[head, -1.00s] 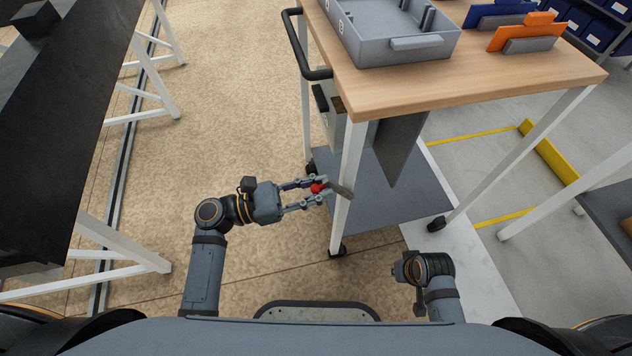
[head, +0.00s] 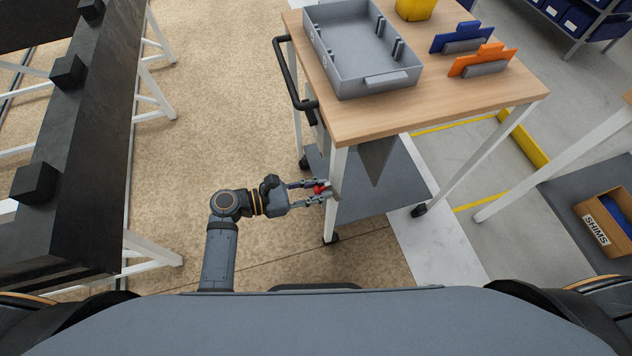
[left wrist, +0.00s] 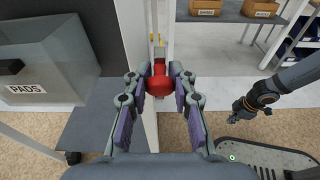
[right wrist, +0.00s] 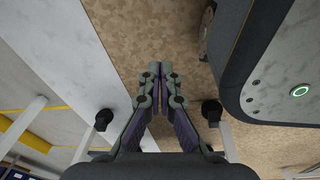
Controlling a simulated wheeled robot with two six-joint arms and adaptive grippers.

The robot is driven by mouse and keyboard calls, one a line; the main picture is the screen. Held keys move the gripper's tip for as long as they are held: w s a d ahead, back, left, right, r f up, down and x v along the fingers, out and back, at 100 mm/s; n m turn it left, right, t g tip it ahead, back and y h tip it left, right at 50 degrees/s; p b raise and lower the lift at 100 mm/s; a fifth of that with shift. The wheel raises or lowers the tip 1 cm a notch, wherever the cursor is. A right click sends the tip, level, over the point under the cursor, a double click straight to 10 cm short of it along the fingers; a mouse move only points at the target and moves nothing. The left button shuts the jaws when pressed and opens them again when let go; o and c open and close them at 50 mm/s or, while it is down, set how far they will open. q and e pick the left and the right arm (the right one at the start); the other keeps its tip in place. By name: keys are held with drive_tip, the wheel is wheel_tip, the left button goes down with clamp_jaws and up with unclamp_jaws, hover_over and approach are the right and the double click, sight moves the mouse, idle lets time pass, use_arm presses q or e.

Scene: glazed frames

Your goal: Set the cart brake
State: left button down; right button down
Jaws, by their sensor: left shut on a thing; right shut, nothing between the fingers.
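The cart (head: 430,112) has a wooden top, white legs, a grey lower shelf and a black push handle (head: 287,72). A red knob (head: 319,188) on a short lever sits beside its near left leg (head: 335,208). My left gripper (head: 322,192) is shut on this knob. In the left wrist view the red knob (left wrist: 160,86) is between the fingertips, and part of the lever is hidden behind it. My right gripper (right wrist: 160,72) is shut and empty over the floor in its wrist view. It also shows in the left wrist view (left wrist: 242,108), apart from the cart, but not in the head view.
A grey tray (head: 345,75) and orange (head: 485,58) and blue (head: 455,37) panels in holders stand on the cart. A dark bench (head: 75,150) is at the left. A SHIMS box (head: 598,228) lies on a shelf at the right. The floor between bench and cart is clear.

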use_arm(q)
drive_tip(key=shift+w+d+r+y+p, duration=0.15)
drive_tip(key=shift+y+p, duration=0.15)
drive_tip(key=shift+p, duration=0.55)
use_arm(e)
drive_tip(key=shift+s+r, duration=0.3)
drive_tip(key=shift+s, duration=0.6)
drive_tip(key=shift+s+r, duration=0.25)
drive_tip(key=shift+s, duration=0.65)
use_arm(q)
drive_tip(key=c, duration=1.1)
unclamp_jaws()
use_arm(e)
drive_tip(key=shift+a, duration=0.1)
use_arm(q)
drive_tip(key=shift+r, duration=0.1)
wheel_tip(320, 180, up, 10)
drive_tip(key=shift+f, duration=0.1)
